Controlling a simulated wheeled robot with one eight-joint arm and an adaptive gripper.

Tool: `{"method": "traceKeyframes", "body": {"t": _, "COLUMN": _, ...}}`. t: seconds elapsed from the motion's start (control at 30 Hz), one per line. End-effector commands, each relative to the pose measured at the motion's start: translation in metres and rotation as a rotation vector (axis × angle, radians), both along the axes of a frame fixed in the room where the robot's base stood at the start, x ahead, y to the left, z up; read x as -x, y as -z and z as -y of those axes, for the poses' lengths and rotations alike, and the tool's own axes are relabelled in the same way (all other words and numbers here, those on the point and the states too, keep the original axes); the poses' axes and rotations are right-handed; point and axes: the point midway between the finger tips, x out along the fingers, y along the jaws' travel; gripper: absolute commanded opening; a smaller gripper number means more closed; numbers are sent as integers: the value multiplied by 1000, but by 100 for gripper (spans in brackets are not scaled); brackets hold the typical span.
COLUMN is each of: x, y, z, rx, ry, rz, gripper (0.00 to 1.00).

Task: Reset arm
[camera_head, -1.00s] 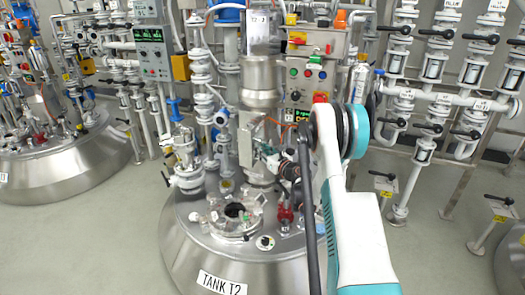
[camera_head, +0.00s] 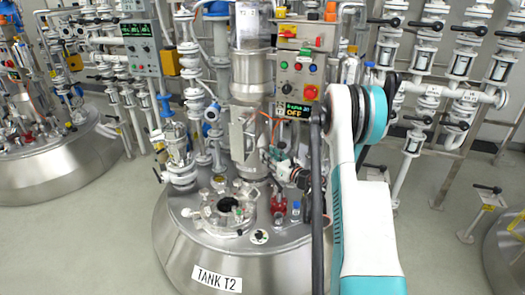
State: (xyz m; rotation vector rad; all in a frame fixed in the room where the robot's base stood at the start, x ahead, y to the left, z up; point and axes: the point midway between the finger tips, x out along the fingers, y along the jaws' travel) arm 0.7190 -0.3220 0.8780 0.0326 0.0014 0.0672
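My arm shows on the right of centre in the head view, a white and teal link with a large round joint at its top and a dark hose along its left side. It stands in front of the right part of tank T2 (camera_head: 185,250). I cannot make out my gripper; the arm's far end is hidden behind the joint or lost among the fittings. Whether it holds anything is not shown.
Tank T2's lid carries an open round port (camera_head: 228,206), red valves (camera_head: 278,198) and pipes. A control box (camera_head: 302,75) stands behind it. Another tank (camera_head: 60,165) is at left, and a valve rack (camera_head: 430,60) at right. Grey floor (camera_head: 120,235) lies clear between the tanks.

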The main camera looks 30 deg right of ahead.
Motion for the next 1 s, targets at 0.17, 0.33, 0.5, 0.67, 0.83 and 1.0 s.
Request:
{"method": "traceKeyframes", "body": {"t": 0.17, "x": 13, "y": 0, "z": 1, "rx": 0, "ry": 0, "rz": 0, "gripper": 30}}
{"method": "traceKeyframes", "body": {"t": 0.33, "x": 15, "y": 0, "z": 1, "rx": 0, "ry": -1, "rz": 0, "gripper": 30}}
{"method": "traceKeyframes", "body": {"t": 0.5, "x": 14, "y": 0, "z": 1, "rx": 0, "ry": -1, "rz": 0, "gripper": 30}}
{"method": "traceKeyframes", "body": {"t": 0.67, "x": 14, "y": 0, "z": 1, "rx": 0, "ry": -1, "rz": 0, "gripper": 30}}
{"method": "traceKeyframes", "body": {"t": 0.83, "x": 12, "y": -10, "z": -2, "rx": -35, "ry": 6, "rz": 9, "gripper": 30}}
{"method": "traceKeyframes", "body": {"t": 1.0, "x": 0, "y": -65, "z": -18, "rx": -253, "ry": 51, "rz": 57, "gripper": 30}}
